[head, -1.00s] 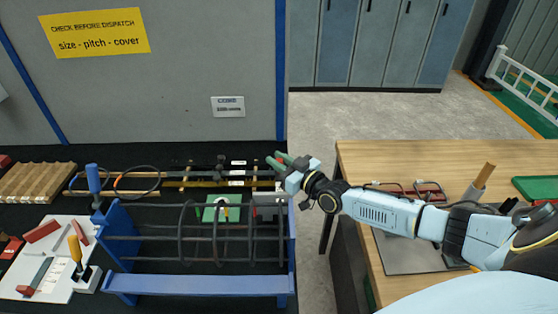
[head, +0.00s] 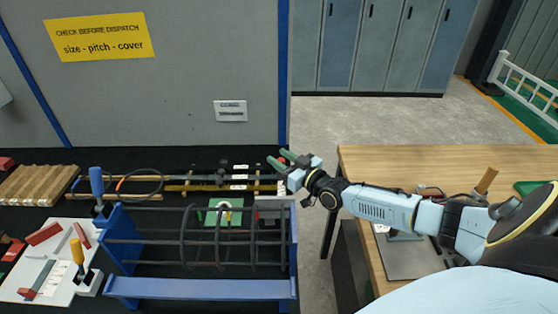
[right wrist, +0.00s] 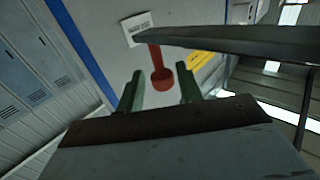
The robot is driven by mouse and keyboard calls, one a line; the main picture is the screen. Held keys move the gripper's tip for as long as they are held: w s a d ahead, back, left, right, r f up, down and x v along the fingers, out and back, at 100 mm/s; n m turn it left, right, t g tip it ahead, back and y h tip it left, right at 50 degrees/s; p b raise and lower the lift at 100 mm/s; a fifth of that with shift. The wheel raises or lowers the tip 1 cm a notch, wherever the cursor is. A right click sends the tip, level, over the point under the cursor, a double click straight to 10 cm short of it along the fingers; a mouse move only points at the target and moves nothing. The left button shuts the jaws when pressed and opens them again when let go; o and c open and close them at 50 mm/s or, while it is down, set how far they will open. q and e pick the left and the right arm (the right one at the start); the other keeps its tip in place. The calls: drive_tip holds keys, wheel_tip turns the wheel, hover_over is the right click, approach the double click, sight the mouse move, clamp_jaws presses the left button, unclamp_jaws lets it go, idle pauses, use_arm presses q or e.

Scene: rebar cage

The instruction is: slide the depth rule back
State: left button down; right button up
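My right gripper (head: 281,159) is open, with its two green fingers apart, at the back right corner of the blue rebar cage stand (head: 200,287). In the right wrist view a red knob on a red stem (right wrist: 161,78) shows between and beyond the fingertips (right wrist: 162,90), with a gap on both sides. A dark bar (right wrist: 235,42) runs from the stem's top to the right. I cannot tell for sure whether this knob and bar are the depth rule. A yellow strip with dark bars (head: 215,187) lies behind the cage (head: 185,238). My left gripper is not in view.
A white board (head: 45,262) with red-handled tools lies at the left. Ribbed wooden blocks (head: 38,185) stand at the back left. A grey panel (head: 180,90) closes off the back. A wooden table (head: 380,158) is on the right, with a floor gap between.

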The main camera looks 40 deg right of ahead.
drive_tip(key=shift+o, duration=0.2)
drive_tip(key=shift+a, duration=0.1)
drive_tip(key=shift+s+f, duration=0.1)
drive_tip(key=shift+s, duration=0.2)
drive_tip(key=s+d+p, duration=0.1)
drive_tip(key=s+d, duration=0.1)
drive_tip(key=s, duration=1)
drive_tip(key=shift+s, duration=0.3)
